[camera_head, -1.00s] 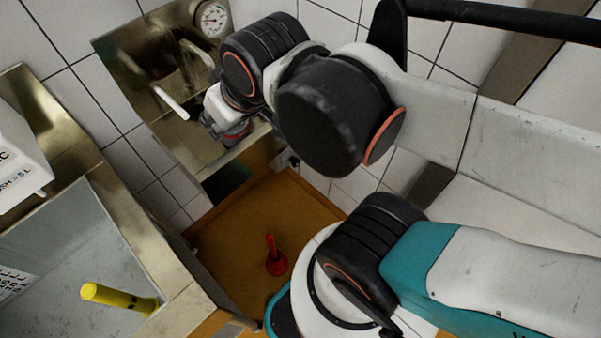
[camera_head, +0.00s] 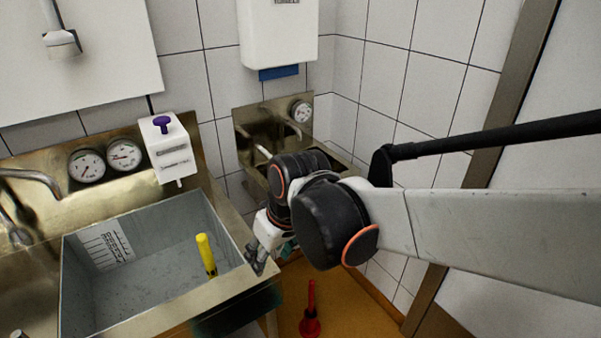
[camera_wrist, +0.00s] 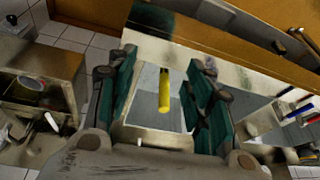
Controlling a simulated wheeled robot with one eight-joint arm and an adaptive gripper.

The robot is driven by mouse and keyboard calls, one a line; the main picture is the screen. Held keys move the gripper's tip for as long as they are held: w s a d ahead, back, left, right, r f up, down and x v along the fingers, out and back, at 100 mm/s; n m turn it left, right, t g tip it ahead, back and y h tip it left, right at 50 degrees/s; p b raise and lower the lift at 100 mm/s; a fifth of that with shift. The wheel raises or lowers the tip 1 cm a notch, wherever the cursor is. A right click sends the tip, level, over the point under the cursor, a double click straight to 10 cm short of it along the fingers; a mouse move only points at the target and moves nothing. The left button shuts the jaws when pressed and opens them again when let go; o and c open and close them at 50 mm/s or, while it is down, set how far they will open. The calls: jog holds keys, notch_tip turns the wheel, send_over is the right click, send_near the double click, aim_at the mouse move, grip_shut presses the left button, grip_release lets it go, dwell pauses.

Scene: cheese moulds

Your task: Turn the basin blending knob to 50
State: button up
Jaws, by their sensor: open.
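Two round white dials, a left one (camera_head: 87,165) and a right one (camera_head: 123,155), sit on the brass-coloured back panel of the large grey basin (camera_head: 150,215). A smaller dial (camera_head: 301,110) is on the panel of the small corner basin (camera_head: 243,120), which has a pale lever (camera_head: 263,151). I cannot make out which part is the blending knob. My gripper (camera_head: 266,240) is near the large basin's right edge, partly hidden by my arm. In the wrist view my gripper (camera_wrist: 160,75) is open and empty, with teal finger pads apart.
A yellow-handled tool (camera_head: 206,255) stands in the large basin; it also shows beyond my fingers in the wrist view (camera_wrist: 164,92). A white box with a purple knob (camera_head: 170,150) stands by the dials. A red plunger-like object (camera_head: 310,315) is on the orange floor. A white dispenser (camera_head: 278,35) hangs above.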

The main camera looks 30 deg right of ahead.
jog(key=w+d+f+t+y+b, duration=0.1)
jog(key=w+d+f+t+b, duration=0.1)
jog(key=w+d+f, duration=0.7)
jog(key=w+d+f+t+y+b, duration=0.15)
jog(key=w+d+f, duration=0.45)
jog(key=w+d, duration=0.65)
jog(key=s+d+f+t+h+b, duration=0.1)
jog(key=d+f+t, duration=0.1)
jog(key=d+f, duration=0.55)
jog(key=s+d+f+m+t+h+b, duration=0.15)
jog(key=d+f, duration=0.35)
jog(key=d, duration=0.6)
jog(key=s+d+f+t+b, duration=0.1)
jog(key=d+f+t+b, duration=0.15)
jog(key=d+f, duration=0.5)
jog(key=d+r+b+x, duration=0.1)
jog(key=d+b+x, duration=0.1)
jog(key=x, duration=1)
jog(key=shift+w+b, duration=0.4)
jog(key=shift+w, duration=0.25)
jog(key=shift+f+t, duration=0.1)
jog(key=shift+t, duration=0.15)
jog(key=c, duration=1)
